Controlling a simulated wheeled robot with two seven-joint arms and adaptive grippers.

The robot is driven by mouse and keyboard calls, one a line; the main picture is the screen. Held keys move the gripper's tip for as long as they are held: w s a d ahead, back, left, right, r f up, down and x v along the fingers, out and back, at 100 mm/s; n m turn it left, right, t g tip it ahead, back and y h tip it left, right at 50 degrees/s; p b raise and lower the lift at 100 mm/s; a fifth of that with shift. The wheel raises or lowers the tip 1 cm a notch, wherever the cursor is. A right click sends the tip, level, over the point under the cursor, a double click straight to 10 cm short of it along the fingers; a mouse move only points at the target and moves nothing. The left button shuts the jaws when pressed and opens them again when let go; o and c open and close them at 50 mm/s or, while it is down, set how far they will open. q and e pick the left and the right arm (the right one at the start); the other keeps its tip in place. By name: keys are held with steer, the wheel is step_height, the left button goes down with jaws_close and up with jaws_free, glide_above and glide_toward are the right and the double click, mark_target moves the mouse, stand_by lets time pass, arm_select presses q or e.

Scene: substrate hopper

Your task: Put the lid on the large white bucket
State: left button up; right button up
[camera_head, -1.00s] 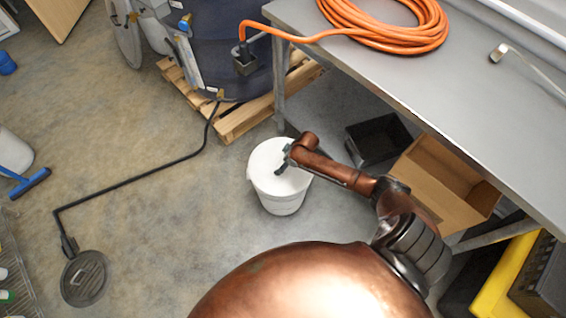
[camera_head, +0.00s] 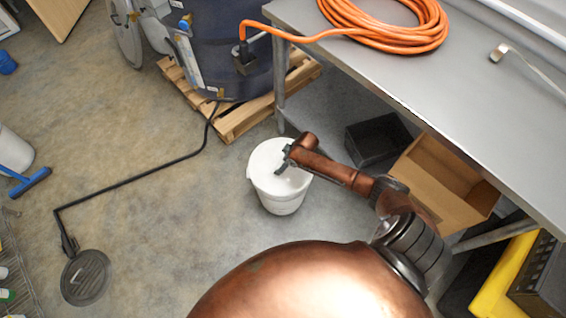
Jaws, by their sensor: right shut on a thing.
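The large white bucket (camera_head: 283,203) stands upright on the concrete floor, left of the table's near leg. A white disc, which looks like the lid (camera_head: 266,160), covers its top; I cannot tell whether it is seated on the rim. My right gripper (camera_head: 282,168), at the end of the copper-coloured arm, is over the bucket's top from the right. It is shut on the lid, though the small fingers hide the exact contact. My left gripper is not in view.
A grey metal table (camera_head: 470,95) carries a coiled orange hose (camera_head: 395,40). Under it are a black bin (camera_head: 378,140) and an open cardboard box (camera_head: 440,185). A dark drum (camera_head: 228,65) stands on a wooden pallet (camera_head: 245,118). The floor left of the bucket is mostly clear.

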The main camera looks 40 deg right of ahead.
steer(key=shift+f, duration=0.4)
stand_by(0.5)
steer(key=o, duration=1.3)
steer(key=shift+r, duration=0.1)
steer(key=v, duration=1.2)
